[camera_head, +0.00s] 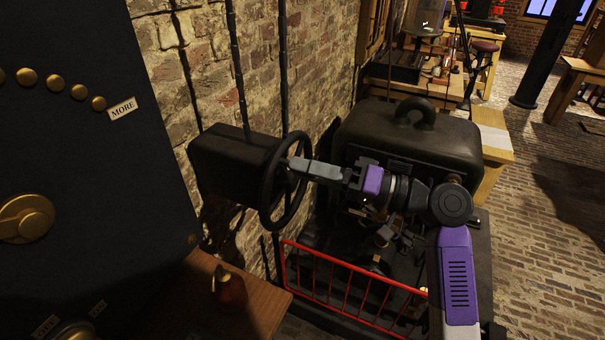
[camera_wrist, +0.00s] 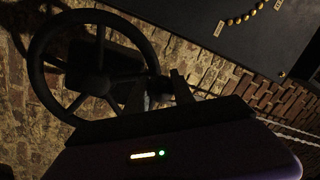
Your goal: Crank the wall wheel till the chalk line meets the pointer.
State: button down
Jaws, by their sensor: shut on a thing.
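The wall wheel (camera_head: 270,188) is a dark spoked handwheel on a black box (camera_head: 226,160) fixed to the brick wall. My gripper (camera_head: 293,165) reaches it from the right and is shut at the wheel's near rim. In the wrist view the wheel (camera_wrist: 41,80) fills the upper left, and my gripper's fingers (camera_wrist: 160,92) close at its right rim, where a knob or grip seems to sit. The fingers and the dim light hide what exactly they hold. I cannot make out a chalk line or a pointer in either view.
A red railing (camera_head: 340,290) stands below my arm, before a large black machine (camera_head: 410,140). A dark panel (camera_head: 80,170) with brass studs and a "MORE" label is at left. Open brick floor (camera_head: 545,200) lies right.

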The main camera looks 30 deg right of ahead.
jog(key=shift+w+d+r+m+t+p, duration=0.2)
jog(key=shift+w+d+r+m+p, duration=0.1)
jog(key=shift+d+m, duration=0.25)
jog(key=shift+w+d+r+m+t+p, duration=0.2)
jog(key=shift+w+d+m, duration=0.15)
jog(key=shift+m, duration=0.3)
jog(key=c, duration=1.1)
grip_release()
jog(key=shift+f, duration=0.1)
jog(key=shift+o, duration=0.2)
jog(key=r+b+v, duration=0.1)
jog(key=b+v, duration=0.1)
jog(key=v, duration=0.5)
jog(key=shift+s+d+f, duration=0.25)
jog(key=shift+s+f, duration=0.1)
jog(key=shift+f, duration=0.15)
